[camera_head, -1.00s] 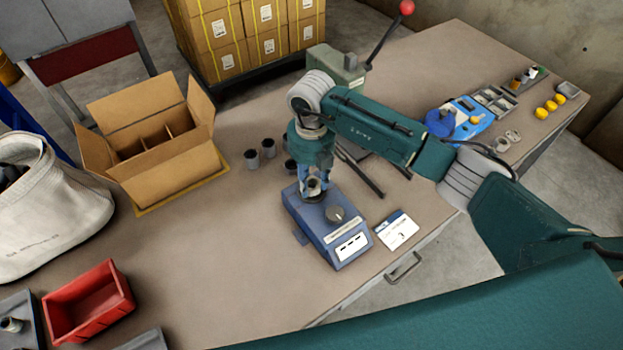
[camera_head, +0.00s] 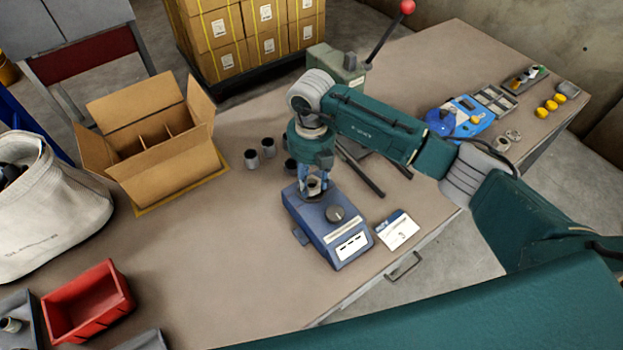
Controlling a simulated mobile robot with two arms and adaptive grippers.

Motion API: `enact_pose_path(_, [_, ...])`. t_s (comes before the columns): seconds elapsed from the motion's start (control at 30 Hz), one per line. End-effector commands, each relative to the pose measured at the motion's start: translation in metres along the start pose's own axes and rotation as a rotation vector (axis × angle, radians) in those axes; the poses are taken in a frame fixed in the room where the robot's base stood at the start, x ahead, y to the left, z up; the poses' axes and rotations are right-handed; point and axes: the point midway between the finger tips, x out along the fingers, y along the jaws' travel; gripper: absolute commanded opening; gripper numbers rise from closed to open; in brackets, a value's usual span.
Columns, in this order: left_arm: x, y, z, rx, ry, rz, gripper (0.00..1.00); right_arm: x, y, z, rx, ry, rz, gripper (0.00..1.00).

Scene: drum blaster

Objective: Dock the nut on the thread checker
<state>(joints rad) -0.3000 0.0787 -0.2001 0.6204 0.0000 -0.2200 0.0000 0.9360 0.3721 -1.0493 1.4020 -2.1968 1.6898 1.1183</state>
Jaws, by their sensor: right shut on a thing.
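The thread checker, a blue box (camera_head: 345,241) with a grey knob and a white label, stands near the front edge of the workbench. My right gripper (camera_head: 314,188) points down over its rear top end. It is shut on the nut (camera_head: 314,186), a small grey metal piece between the fingers. The nut is at or just above the checker's top. The fingers hide the spot below, so I cannot tell whether it touches. My left gripper is out of view.
Several grey cylinders (camera_head: 268,148) stand behind the checker. An open cardboard box (camera_head: 150,140) is at left, with a red bin (camera_head: 88,302) and a canvas bag (camera_head: 50,215). A white card (camera_head: 398,231) lies right of the checker. The bench front-left of the checker is clear.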

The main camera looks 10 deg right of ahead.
Motion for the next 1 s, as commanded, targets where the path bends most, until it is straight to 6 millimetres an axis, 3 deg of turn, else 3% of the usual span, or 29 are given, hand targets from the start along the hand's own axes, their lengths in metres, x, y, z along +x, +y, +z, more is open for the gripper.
enact_pose_path(0.7, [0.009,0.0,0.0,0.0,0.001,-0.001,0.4,0.011,0.0,0.0,0.0,0.0,0.0,0.02])
enact_pose_path(0.73, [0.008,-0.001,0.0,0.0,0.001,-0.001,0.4,0.01,0.0,0.0,0.0,0.0,0.001,0.41])
enact_pose_path(1.0, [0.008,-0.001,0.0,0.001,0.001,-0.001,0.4,0.01,0.0,0.0,0.001,0.001,0.0,0.43])
